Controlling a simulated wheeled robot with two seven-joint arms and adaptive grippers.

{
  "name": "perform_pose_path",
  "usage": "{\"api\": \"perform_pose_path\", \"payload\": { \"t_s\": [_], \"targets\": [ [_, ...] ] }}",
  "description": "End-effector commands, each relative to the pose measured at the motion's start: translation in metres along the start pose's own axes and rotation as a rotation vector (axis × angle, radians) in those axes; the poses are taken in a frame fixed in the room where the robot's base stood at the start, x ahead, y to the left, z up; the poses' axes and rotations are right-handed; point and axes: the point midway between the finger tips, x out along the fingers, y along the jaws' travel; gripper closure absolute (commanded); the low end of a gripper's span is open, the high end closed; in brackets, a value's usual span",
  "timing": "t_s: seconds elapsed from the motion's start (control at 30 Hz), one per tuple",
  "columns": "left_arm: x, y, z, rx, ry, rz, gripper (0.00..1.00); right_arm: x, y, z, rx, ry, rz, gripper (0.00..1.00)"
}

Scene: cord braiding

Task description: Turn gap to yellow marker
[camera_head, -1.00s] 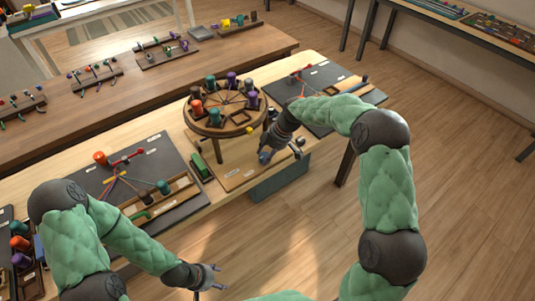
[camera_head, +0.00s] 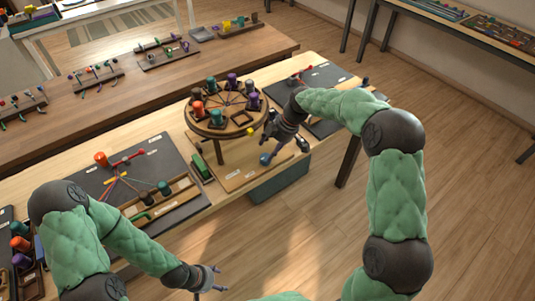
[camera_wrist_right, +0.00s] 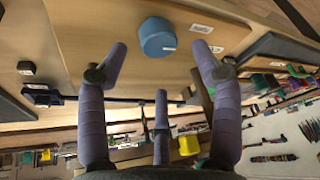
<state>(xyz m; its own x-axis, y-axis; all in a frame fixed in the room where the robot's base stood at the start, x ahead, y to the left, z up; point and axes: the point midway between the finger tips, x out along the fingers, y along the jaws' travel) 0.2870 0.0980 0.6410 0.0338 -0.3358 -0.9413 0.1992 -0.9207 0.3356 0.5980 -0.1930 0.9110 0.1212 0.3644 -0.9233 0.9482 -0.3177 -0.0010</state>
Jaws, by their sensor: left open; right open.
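The round wooden braiding disk (camera_head: 228,128) stands on a raised stand and carries several coloured bobbins around its rim. An empty square place, the gap (camera_head: 241,118), shows at the disk's front right. The small yellow marker (camera_head: 250,131) is just outside the rim, close to the gap. My right gripper (camera_head: 271,142) is open and empty, to the right of the marker and above a blue round knob (camera_head: 265,159). In the right wrist view the blue knob (camera_wrist_right: 157,37) lies beyond my open fingers (camera_wrist_right: 160,75). My left gripper (camera_head: 213,282) is open and empty, low in front of the table.
A dark mat (camera_head: 90,180) with coloured cords and a wooden tray (camera_head: 165,196) lies to the left. Another dark mat (camera_head: 325,75) is behind my right arm. A green block (camera_head: 201,167) is beside the disk's base. Open floor is in front.

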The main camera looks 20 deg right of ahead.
Motion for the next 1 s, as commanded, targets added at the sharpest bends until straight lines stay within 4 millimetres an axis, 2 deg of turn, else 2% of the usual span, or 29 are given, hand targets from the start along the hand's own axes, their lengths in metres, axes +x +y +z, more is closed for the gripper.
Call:
{"api": "perform_pose_path", "payload": {
  "t_s": [0.03,0.2,0.4,0.57,1.0],
  "targets": [
    [0.0,0.0,0.0,0.0,0.0,0.0,0.4,-0.012,0.001,0.0,0.0,0.001,0.004,0.34],
    [0.0,0.0,0.0,0.0,0.0,0.0,0.4,-0.043,0.0,-0.001,-0.001,0.001,0.002,0.34],
    [0.0,0.0,0.0,0.0,0.0,0.0,0.4,-0.066,-0.001,-0.001,-0.001,0.0,-0.002,0.34],
    [0.0,0.0,0.0,0.0,0.0,0.0,0.4,-0.072,-0.001,-0.002,-0.001,0.0,-0.002,0.34],
    [0.0,0.0,0.0,0.0,0.0,0.0,0.4,-0.072,-0.001,-0.002,-0.001,0.0,-0.002,0.34]
  ]
}}
